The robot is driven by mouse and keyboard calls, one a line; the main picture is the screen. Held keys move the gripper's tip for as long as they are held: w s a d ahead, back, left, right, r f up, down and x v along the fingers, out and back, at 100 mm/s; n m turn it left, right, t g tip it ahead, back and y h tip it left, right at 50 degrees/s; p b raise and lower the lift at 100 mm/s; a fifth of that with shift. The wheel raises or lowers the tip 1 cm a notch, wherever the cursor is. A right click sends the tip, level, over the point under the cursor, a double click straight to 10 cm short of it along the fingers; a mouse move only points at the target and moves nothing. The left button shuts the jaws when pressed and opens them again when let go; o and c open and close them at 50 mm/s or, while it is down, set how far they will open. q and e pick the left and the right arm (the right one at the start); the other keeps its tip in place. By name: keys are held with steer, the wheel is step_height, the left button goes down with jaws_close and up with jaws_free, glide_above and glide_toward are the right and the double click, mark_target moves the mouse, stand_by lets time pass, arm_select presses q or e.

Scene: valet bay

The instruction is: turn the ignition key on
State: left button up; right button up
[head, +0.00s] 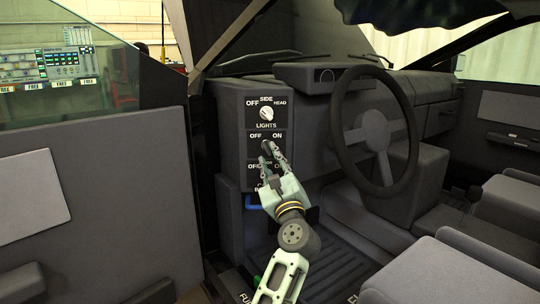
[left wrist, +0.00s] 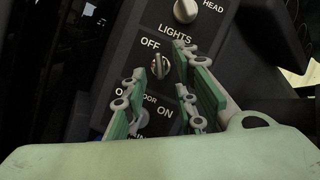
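The dark control panel (head: 240,150) stands left of the steering wheel. Its middle switch, marked OFF and ON under the word LIGHTS, carries a small metal key (left wrist: 159,66). The key's label is hidden by my gripper, and I cannot tell its exact angle. My left gripper (head: 270,149) is in front of this switch and covers most of it in the head view. In the left wrist view its fingers (left wrist: 160,62) are spread, with the key showing in the gap between the tips. I see no clear contact. My right gripper is not in view.
The lights knob (head: 266,113) is just above, and a lower door knob (left wrist: 141,119) sits below, close to the left finger. The steering wheel (head: 376,130) is to the right. The open car door (head: 100,200) is at the left, and a seat (head: 455,270) at the lower right.

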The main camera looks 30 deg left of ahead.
mark_target(268, 153)
arm_select(q)
steer(key=shift+b+x, duration=0.3)
steer(key=shift+x, duration=1.65)
steer(key=shift+f, duration=0.1)
jaws_close()
